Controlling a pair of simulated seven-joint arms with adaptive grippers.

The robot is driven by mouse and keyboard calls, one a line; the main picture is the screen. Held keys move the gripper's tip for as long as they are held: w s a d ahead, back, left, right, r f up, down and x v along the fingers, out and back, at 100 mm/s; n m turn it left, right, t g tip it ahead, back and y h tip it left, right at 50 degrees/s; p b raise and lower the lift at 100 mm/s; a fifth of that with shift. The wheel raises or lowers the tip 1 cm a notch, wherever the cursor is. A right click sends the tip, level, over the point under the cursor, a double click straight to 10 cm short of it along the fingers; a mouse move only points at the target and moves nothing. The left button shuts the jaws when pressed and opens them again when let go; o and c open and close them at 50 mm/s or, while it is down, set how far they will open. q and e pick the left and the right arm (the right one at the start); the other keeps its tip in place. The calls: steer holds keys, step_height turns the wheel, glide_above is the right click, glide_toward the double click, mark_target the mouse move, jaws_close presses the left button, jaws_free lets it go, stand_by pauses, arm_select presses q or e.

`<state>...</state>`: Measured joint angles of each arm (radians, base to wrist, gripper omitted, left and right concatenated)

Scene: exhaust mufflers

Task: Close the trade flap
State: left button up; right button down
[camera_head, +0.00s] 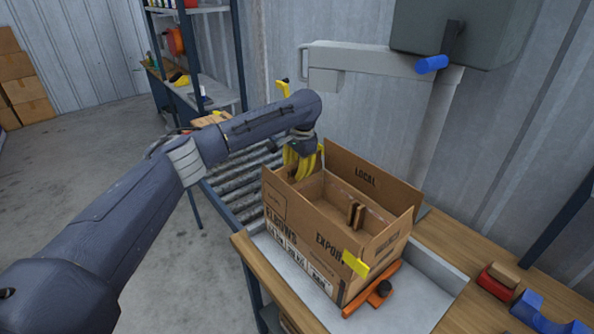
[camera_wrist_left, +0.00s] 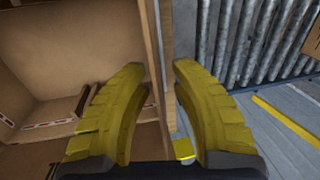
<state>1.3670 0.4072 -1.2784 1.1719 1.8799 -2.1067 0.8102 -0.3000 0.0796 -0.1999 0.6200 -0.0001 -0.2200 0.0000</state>
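An open cardboard box (camera_head: 303,232) sits in a grey tray on the bench. The flap marked LOCAL (camera_head: 370,178) stands upright at the back. The word EXPORT shows on the front face or flap (camera_head: 327,245). Smaller print on the right side (camera_head: 386,246) is too small to read, and I cannot tell which flap is the trade flap. My left gripper (camera_head: 302,166) is at the box's far left edge, fingers down. In the left wrist view, its yellow fingers (camera_wrist_left: 160,100) are apart, with an upright cardboard edge (camera_wrist_left: 157,45) between them.
A roller conveyor (camera_head: 237,188) runs behind the box. A grey arm post (camera_head: 437,120) stands behind it. Red and blue items (camera_head: 500,280) lie at the right.

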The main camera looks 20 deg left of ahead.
arm_select(q)
steer(key=shift+o, duration=0.2)
jaws_close()
